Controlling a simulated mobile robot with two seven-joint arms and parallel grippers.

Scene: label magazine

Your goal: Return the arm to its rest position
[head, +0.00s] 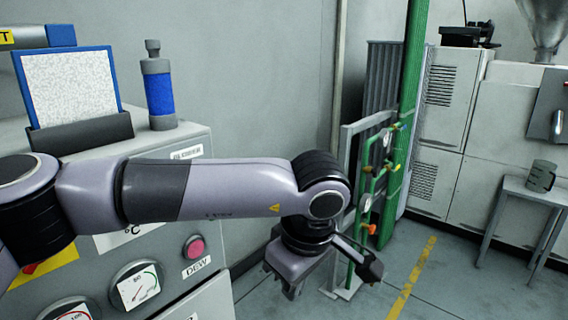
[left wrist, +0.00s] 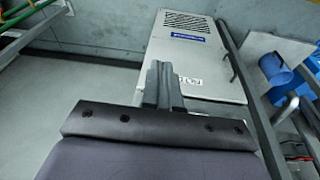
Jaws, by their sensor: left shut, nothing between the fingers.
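My left arm comes in from the left in the head view and reaches across in front of the grey machine panel, with its wrist bent down. My left gripper (head: 290,290) hangs low over the floor, partly hidden by its own wrist. In the left wrist view its two fingers (left wrist: 162,84) are together with nothing between them. The gripper appears clear of the things around it. My right gripper is in neither view.
The machine (head: 185,140) with gauges, a pink-red button (head: 195,247) and a blue-banded bottle (head: 159,90) stands left. Green pipework (head: 411,75) rises beyond the gripper. A stool with a grey jug (head: 540,176) is right. The wrist view shows a pale cabinet (left wrist: 200,55).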

